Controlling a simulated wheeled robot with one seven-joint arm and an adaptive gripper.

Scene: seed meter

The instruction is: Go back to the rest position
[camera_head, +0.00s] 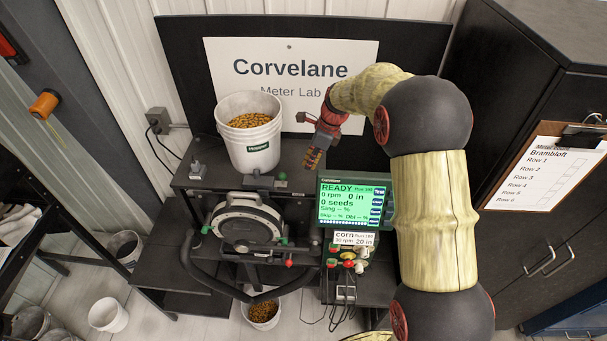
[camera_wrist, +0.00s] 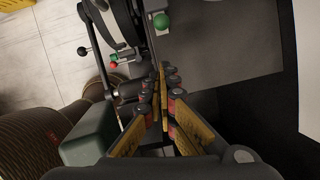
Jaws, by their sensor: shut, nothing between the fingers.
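My gripper (camera_head: 315,158) is at the end of my raised arm, in front of the white "Corvelane Meter Lab" sign (camera_head: 290,88) and to the right of the white seed bucket. In the wrist view my gripper (camera_wrist: 163,75) has its yellow-padded fingers together at the tips, with nothing between them. It is apart from the seed meter (camera_head: 245,225), which stands on the dark stand below and to the left. The seed meter's edge also shows at the top of the wrist view (camera_wrist: 110,25).
A white bucket (camera_head: 250,150) of seeds stands on the stand's top. A monitor (camera_head: 354,203) reads READY, 0 rpm, 0 seeds. A small bucket (camera_head: 263,314) with seeds stands below. A dark cabinet (camera_head: 535,240) with a clipboard (camera_head: 545,168) stands at the right.

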